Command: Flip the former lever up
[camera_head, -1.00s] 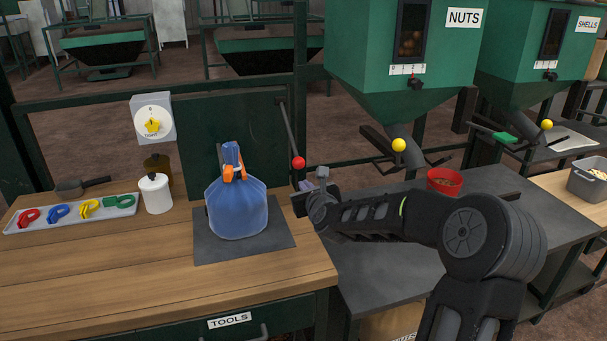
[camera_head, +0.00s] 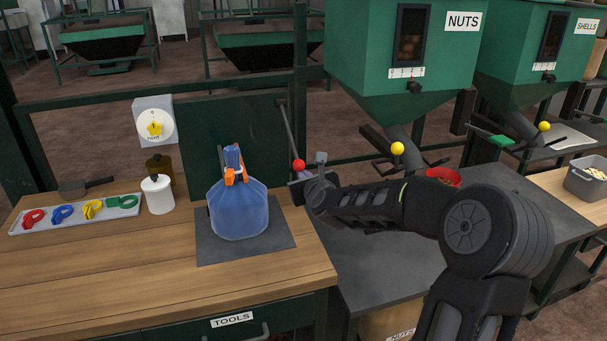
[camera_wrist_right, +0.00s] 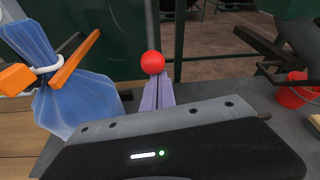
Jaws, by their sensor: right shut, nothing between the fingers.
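The former lever is a dark rod (camera_head: 289,130) ending in a red ball (camera_head: 299,165). It hangs down and slightly right beside the dark green panel (camera_head: 235,125). My right gripper (camera_head: 301,181) is shut and empty, just below the red ball. In the right wrist view the pale purple fingers (camera_wrist_right: 157,93) sit together directly under the red ball (camera_wrist_right: 152,62); I cannot tell whether they touch it. My left gripper is not in view.
A blue bag (camera_head: 238,211) with an orange clamp (camera_head: 234,175) stands on a dark mat (camera_head: 270,243), left of my gripper. A tool tray (camera_head: 75,222) lies at the left.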

